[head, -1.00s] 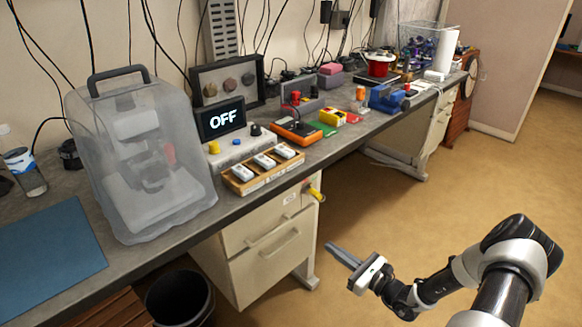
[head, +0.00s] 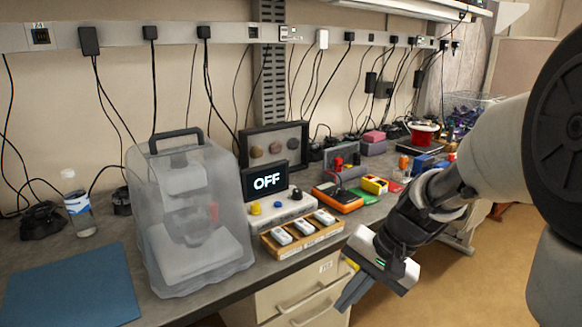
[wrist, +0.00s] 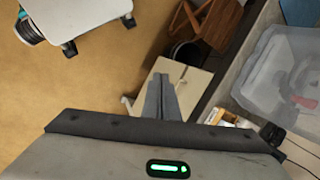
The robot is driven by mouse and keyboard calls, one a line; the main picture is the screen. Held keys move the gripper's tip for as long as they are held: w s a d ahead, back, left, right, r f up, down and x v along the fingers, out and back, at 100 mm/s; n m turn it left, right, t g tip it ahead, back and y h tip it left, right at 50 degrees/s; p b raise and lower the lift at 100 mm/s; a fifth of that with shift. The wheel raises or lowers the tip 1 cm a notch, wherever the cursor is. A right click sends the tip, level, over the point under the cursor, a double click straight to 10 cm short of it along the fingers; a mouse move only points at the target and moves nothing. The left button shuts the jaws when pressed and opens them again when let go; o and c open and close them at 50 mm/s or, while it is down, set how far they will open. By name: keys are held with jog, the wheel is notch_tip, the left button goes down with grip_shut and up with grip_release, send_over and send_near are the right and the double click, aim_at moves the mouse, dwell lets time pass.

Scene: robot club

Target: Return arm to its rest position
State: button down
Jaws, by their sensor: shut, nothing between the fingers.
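My gripper (head: 345,302) is in front of the bench at the lower right of the head view, fingers pointing down and left. It is shut and empty. In the wrist view the closed grey fingers (wrist: 161,90) point up the picture, over the cream drawer cabinet (wrist: 187,80). My arm (head: 440,200) is bent and comes in from the right edge, hiding part of the far bench.
The grey bench (head: 205,297) holds a covered machine (head: 190,220), an OFF display (head: 267,181), a wooden tray of white devices (head: 303,240) and an orange meter (head: 337,197). The wrist view shows a wheeled white base (wrist: 75,15) and a wooden stool (wrist: 210,22). Floor (head: 400,300) is clear at lower right.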

jog(key=s+d+r+n+t+h, duration=0.35)
jog(key=s+r+n+h, duration=0.2)
jog(key=s+r, duration=0.6)
notch_tip(320, 180, up, 18)
jog(key=s+p, duration=0.1)
jog(key=p, duration=1.7)
jog(key=shift+s+f+t+y, duration=0.2)
jog(key=shift+f+t+y, duration=0.05)
jog(key=shift+t+y, duration=0.2)
jog(key=shift+n, duration=0.25)
